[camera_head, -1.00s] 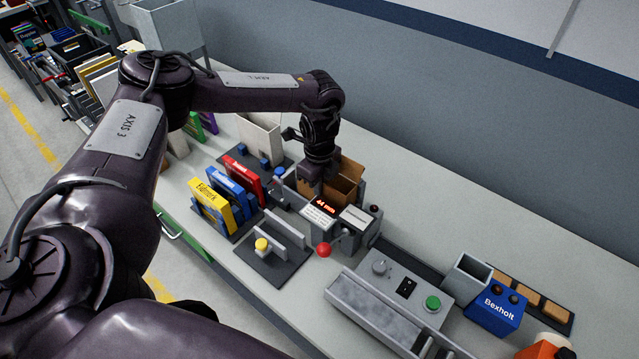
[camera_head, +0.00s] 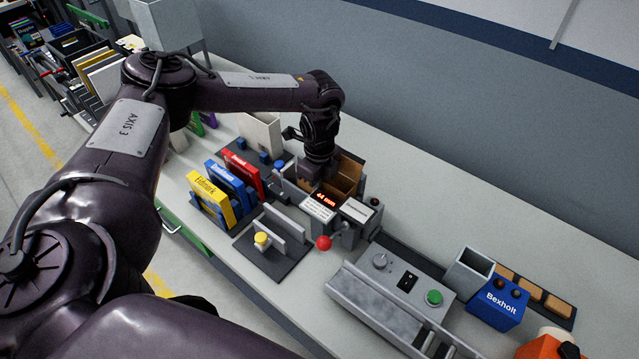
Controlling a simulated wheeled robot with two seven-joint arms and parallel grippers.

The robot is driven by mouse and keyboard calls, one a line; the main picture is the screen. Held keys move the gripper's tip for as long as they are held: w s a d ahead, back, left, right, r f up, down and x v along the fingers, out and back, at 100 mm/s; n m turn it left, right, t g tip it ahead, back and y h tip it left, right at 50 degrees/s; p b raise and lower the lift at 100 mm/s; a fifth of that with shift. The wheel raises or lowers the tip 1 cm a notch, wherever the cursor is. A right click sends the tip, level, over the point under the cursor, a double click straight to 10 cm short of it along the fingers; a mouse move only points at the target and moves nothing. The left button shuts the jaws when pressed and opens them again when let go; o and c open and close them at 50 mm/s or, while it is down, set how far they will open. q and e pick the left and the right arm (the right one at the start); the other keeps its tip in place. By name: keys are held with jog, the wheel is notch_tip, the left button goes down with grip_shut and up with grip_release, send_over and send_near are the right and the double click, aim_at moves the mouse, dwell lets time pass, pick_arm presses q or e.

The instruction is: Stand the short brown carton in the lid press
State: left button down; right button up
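The brown carton (camera_head: 348,178) is open at the top and looks upright, behind a grey device (camera_head: 340,222) with a red number display and a red-knobbed lever. This device may be the lid press, but I see no label that says so. Whether the carton's bottom rests in it is hidden. My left gripper (camera_head: 315,178) points down at the carton's left side, touching or very close to it. Its fingertips are hidden behind the device and carton wall, so its grip does not show. My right gripper is not in view.
Yellow, blue and red boxes (camera_head: 211,203) stand left of the device. A dark plate with a yellow knob (camera_head: 261,238) lies in front. A grey control box (camera_head: 408,283) and a blue Bexholt box (camera_head: 497,306) are to the right.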

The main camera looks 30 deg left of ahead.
pick_arm(q)
jog(key=c, duration=1.7)
grip_release()
jog(key=shift+o, duration=0.6)
jog(key=shift+w+f, duration=0.15)
jog(key=shift+s, duration=0.2)
jog(key=shift+c, duration=0.8)
jog(key=shift+o, duration=0.3)
jog(key=shift+s, duration=0.1)
